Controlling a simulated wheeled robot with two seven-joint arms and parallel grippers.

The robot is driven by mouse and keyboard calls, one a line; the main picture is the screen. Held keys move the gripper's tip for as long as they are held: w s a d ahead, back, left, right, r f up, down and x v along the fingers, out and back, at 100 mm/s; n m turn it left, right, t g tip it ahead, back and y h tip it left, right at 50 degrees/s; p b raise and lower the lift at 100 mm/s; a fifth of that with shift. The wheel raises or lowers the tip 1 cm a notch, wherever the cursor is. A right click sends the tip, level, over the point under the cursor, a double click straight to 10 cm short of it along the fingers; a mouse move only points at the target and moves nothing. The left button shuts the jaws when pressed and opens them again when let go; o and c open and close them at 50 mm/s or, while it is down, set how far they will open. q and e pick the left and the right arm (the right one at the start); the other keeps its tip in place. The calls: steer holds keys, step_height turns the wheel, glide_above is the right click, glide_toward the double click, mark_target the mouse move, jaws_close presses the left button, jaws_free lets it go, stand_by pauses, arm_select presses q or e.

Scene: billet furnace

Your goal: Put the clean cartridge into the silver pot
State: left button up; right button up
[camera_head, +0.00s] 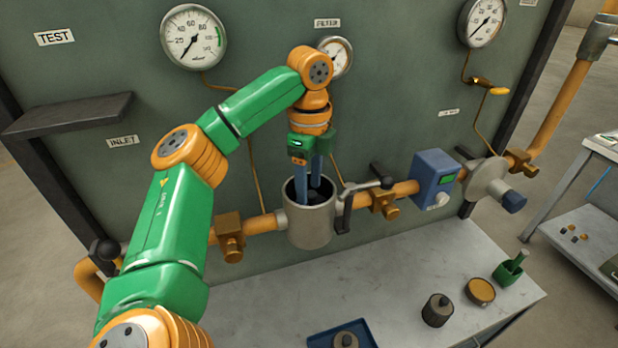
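The silver pot (310,226) sits in the orange pipe line in front of the panel, with its top open. My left gripper (308,186) comes down from above, and its blue fingers reach inside the pot's rim. A dark shape shows at the fingertips inside the pot; I cannot tell whether it is a cartridge or whether the fingers grip it. A dark grey cartridge (437,311) stands on the bench. I cannot tell which cartridge is clean. My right gripper is out of view.
A lever handle (362,190) stands close to the pot's right side. A blue meter box (433,178) is on the pipe. Gauges hang on the panel above.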

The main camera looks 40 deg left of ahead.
arm_select(q)
steer(key=shift+r, duration=0.15)
step_height(320, 180, up, 8)
steer(key=shift+r, duration=0.25)
steer(key=shift+f, duration=0.1)
stand_by(0.5)
